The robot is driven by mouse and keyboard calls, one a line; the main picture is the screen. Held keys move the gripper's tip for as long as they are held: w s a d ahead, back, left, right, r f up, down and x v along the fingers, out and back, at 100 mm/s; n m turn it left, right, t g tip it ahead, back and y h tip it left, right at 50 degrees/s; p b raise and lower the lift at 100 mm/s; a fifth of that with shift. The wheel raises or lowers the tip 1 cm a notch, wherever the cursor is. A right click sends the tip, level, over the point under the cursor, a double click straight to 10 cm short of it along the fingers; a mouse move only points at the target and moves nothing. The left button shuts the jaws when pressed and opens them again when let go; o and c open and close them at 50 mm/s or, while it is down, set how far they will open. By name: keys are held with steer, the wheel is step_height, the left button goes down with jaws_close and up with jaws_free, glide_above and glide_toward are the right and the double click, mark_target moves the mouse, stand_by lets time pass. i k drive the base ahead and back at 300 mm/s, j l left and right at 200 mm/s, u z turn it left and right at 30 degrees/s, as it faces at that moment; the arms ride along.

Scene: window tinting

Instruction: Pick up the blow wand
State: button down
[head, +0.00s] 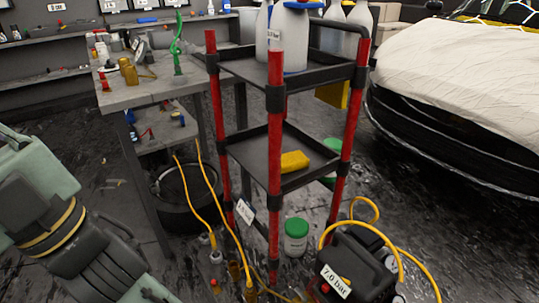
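I cannot say for certain which thing is the blow wand. A tall, thin, curved green tool (177,46) stands on the grey workbench (135,95), at its right side. A yellow-brown tool (128,72) stands on the same bench to the left of it. Yellow hoses (207,195) run from the bench's side down to fittings on the floor. Part of my arm shows at the lower left, well apart from the bench. My gripper's fingers do not show.
A red-posted black cart (275,150) with white bottles (288,38) on top and a yellow block (294,161) below stands beside the bench. A black compressor (355,262) labelled 7.0 bar and a green-lidded tub (296,236) are on the floor. A covered car (465,85) stands right.

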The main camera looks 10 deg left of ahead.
mark_target(211, 235)
steer(key=i+j, duration=0.1)
steer(key=j, duration=0.4)
steer(key=i+j, duration=0.1)
steer(key=j, duration=0.4)
steer(key=i+j, duration=0.1)
steer(key=j, duration=0.4)
steer(key=i+j+u, duration=0.1)
steer(key=j, duration=0.4)
